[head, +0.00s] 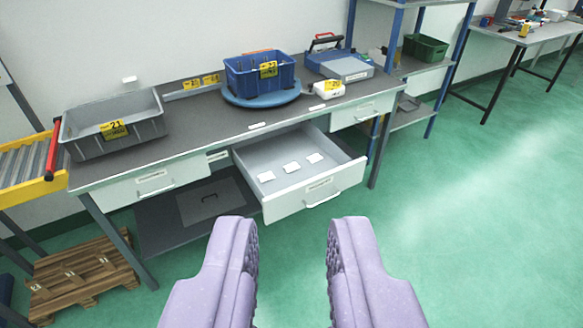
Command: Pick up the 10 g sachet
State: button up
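My gripper (292,238) is open and empty, with its two purple fingers apart at the bottom middle of the head view. Beyond it, a grey-white drawer (330,165) stands pulled out from under the workbench. Three small white sachets lie flat and apart on the drawer floor: a left one (266,176), a middle one (291,167) and a right one (315,158). They look alike, and no weight can be read on them, so I cannot tell which is the 10 g one.
The workbench (200,118) carries a grey crate marked 21 (140,128), a blue crate (240,82) on a round blue base and a blue-grey case (345,68). A roller conveyor (22,165) and wooden pallet (85,270) are at left. Green floor (470,210) is clear at right.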

aim_at(290, 166)
jog(key=i+l+u, duration=0.3)
jog(key=i, duration=0.6)
jog(key=i+l+u, duration=0.3)
jog(key=i+l, duration=0.3)
jog(key=i, duration=0.3)
jog(key=i+l+u, duration=0.35)
jog(key=i+l, duration=0.45)
